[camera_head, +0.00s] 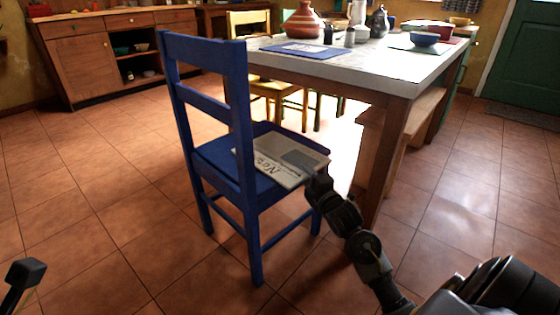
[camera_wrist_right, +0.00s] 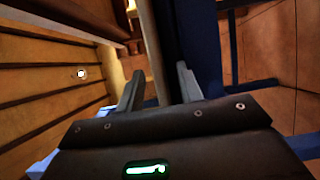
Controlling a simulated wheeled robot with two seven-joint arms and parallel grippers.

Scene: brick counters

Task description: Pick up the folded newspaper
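The folded newspaper (camera_head: 282,160) lies on the seat of the blue chair (camera_head: 216,157), its near right part sticking out past the seat edge. My right gripper (camera_head: 317,182) is at that overhanging corner. In the right wrist view my right gripper (camera_wrist_right: 158,80) has its two fingers clearly apart. A thin edge, seemingly the newspaper (camera_wrist_right: 152,45), runs up between them, with gaps to the fingers. The fingertips are too small in the head view to tell contact. A dark part of my left gripper (camera_head: 24,272) shows at the lower left edge; its fingers cannot be made out.
A table (camera_head: 390,66) stands behind the chair, its leg close to the right of my gripper. It bears a clay pot (camera_head: 304,20), a blue bowl (camera_head: 424,39) and a blue mat (camera_head: 302,50). A wooden bench (camera_head: 408,130) is at right. The tiled floor at left is clear.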

